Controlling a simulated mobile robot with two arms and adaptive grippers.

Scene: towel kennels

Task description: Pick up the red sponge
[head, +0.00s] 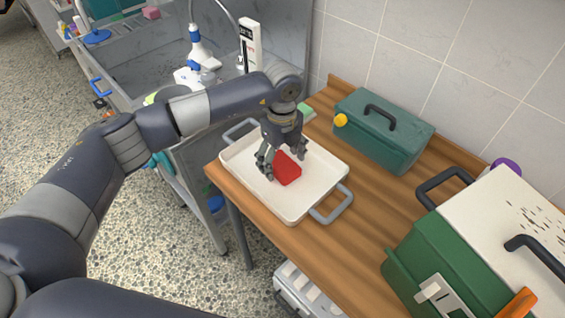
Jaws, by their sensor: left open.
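The red sponge (288,170) lies in a white tray (307,203) with grey handles, on the wooden table. My left gripper (283,166) is open, pointing down over the tray, with its fingers at the sponge. One finger shows at the sponge's left and the other at its upper right. The gripper hides part of the sponge. I cannot tell whether the fingers touch it. My right gripper is not in view.
A teal toolbox (383,128) stands behind the tray by the tiled wall. A green box with a white lid (497,232) stands at the front right. A metal sink (135,62) is at the back left. Bare table (365,225) lies between tray and green box.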

